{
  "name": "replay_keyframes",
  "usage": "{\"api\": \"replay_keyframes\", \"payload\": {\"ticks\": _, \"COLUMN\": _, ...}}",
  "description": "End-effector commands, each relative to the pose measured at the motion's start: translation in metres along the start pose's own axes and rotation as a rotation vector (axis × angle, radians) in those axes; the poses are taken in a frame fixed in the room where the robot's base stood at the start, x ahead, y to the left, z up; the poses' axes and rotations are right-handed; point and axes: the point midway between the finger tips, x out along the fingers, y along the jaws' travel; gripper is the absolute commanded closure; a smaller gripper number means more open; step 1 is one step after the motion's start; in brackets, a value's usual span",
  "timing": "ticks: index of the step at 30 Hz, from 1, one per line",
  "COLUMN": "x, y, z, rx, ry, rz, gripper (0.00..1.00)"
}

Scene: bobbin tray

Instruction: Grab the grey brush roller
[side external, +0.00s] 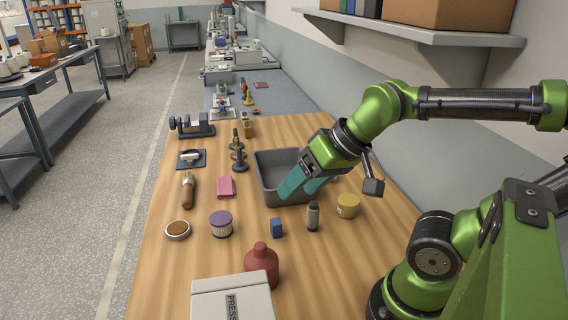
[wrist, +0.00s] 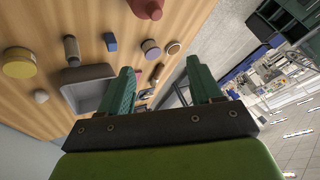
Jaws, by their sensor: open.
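A small upright grey cylinder (side external: 313,217) with a dark lower part stands on the wooden table, in front of the grey bin; it looks like the grey brush roller, though its bristles are too small to make out. It also shows in the wrist view (wrist: 72,48), at upper left, outside the jaws. My gripper (side external: 298,193) has teal fingers and is open, with nothing seen between them. It is tilted down over the bin, behind and above the cylinder. In the wrist view the fingers (wrist: 160,68) are spread apart.
The grey bin (side external: 259,178) looks empty, though my fingers hide part of it. A yellow jar (side external: 348,206) stands right of the cylinder and a blue block (side external: 277,228) left of it. A red-brown bottle (side external: 262,266) and a white box (side external: 232,300) are nearer the front.

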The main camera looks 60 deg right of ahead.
Motion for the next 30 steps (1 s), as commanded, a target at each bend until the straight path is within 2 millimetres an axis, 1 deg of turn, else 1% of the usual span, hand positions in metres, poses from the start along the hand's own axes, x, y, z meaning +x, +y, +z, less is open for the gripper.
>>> {"api": "replay_keyframes", "payload": {"ticks": 2, "x": 0.012, "y": 0.009, "z": 0.006, "rx": -0.06, "ry": -0.062, "rz": 0.053, "gripper": 0.36}}
{"api": "replay_keyframes", "payload": {"ticks": 5, "x": 0.035, "y": 0.031, "z": 0.02, "rx": -0.214, "ry": -0.198, "rz": 0.171, "gripper": 0.36}}
{"api": "replay_keyframes", "payload": {"ticks": 6, "x": 0.045, "y": 0.043, "z": 0.026, "rx": -0.3, "ry": -0.267, "rz": 0.23, "gripper": 0.36}}
{"api": "replay_keyframes", "payload": {"ticks": 8, "x": 0.059, "y": 0.063, "z": 0.035, "rx": -0.444, "ry": -0.379, "rz": 0.321, "gripper": 0.36}}
{"api": "replay_keyframes", "payload": {"ticks": 10, "x": 0.071, "y": 0.085, "z": 0.042, "rx": -0.623, "ry": -0.51, "rz": 0.421, "gripper": 0.36}}
{"api": "replay_keyframes", "payload": {"ticks": 12, "x": 0.081, "y": 0.106, "z": 0.046, "rx": -0.807, "ry": -0.638, "rz": 0.515, "gripper": 0.36}}
{"api": "replay_keyframes", "payload": {"ticks": 14, "x": 0.089, "y": 0.122, "z": 0.047, "rx": -0.972, "ry": -0.747, "rz": 0.589, "gripper": 0.36}}
{"api": "replay_keyframes", "payload": {"ticks": 15, "x": 0.094, "y": 0.132, "z": 0.046, "rx": -1.085, "ry": -0.818, "rz": 0.637, "gripper": 0.36}}
{"api": "replay_keyframes", "payload": {"ticks": 17, "x": 0.102, "y": 0.145, "z": 0.042, "rx": -1.258, "ry": -0.923, "rz": 0.704, "gripper": 0.36}}
{"api": "replay_keyframes", "payload": {"ticks": 18, "x": 0.108, "y": 0.151, "z": 0.038, "rx": -1.376, "ry": -0.989, "rz": 0.746, "gripper": 0.36}}
{"api": "replay_keyframes", "payload": {"ticks": 21, "x": 0.123, "y": 0.162, "z": 0.029, "rx": -1.649, "ry": -1.132, "rz": 0.835, "gripper": 0.36}}
{"api": "replay_keyframes", "payload": {"ticks": 24, "x": 0.137, "y": 0.165, "z": 0.02, "rx": -1.857, "ry": -1.229, "rz": 0.893, "gripper": 0.36}}
{"api": "replay_keyframes", "payload": {"ticks": 27, "x": 0.148, "y": 0.165, "z": 0.015, "rx": -2.005, "ry": -1.288, "rz": 0.93, "gripper": 0.36}}
{"api": "replay_keyframes", "payload": {"ticks": 30, "x": 0.155, "y": 0.164, "z": 0.012, "rx": -2.092, "ry": -1.321, "rz": 0.95, "gripper": 0.36}}
